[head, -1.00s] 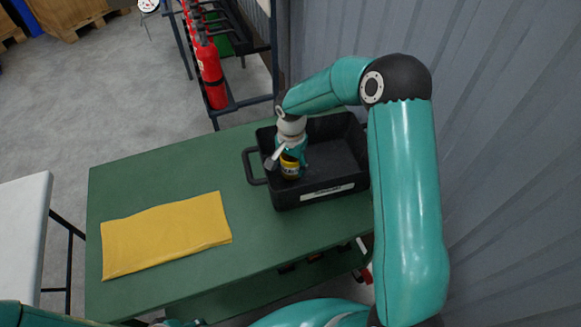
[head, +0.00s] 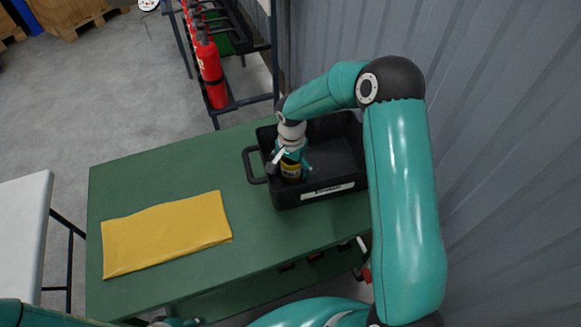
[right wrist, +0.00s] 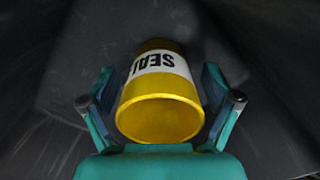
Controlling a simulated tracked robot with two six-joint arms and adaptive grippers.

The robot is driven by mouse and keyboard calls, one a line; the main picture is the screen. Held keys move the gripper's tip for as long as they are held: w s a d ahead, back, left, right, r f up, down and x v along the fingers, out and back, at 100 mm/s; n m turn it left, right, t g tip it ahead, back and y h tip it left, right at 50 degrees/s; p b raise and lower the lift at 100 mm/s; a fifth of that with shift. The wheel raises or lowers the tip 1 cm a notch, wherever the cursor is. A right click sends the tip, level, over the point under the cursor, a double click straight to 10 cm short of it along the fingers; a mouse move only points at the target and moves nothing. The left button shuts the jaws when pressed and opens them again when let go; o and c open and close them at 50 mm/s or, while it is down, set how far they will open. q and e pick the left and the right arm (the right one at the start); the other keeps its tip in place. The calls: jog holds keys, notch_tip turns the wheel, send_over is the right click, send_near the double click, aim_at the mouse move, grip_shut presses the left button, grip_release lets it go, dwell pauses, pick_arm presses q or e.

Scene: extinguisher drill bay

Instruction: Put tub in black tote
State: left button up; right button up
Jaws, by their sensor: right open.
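The tub (head: 291,171) is yellow with a white label band and dark lettering. It is inside the black tote (head: 327,189), near its left side. In the right wrist view the tub (right wrist: 160,105) sits between the two fingers of my right gripper (right wrist: 160,112), with dark gaps by the fingers. My right gripper (head: 291,163) is open around the tub, reaching down into the tote. The gripper partly hides the tub in the head view. My left gripper cannot be made out; only part of that arm shows at the lower left.
The tote stands on a green table (head: 165,180). A folded yellow cloth (head: 166,235) lies to its left. A grey corrugated wall (head: 500,120) rises on the right. Red extinguishers (head: 210,70) hang on a rack behind. A white table (head: 20,230) stands at far left.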

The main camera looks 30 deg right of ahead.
notch_tip(320, 180, up, 12)
jog(key=b, duration=0.1)
dwell(0.4)
dwell(0.3)
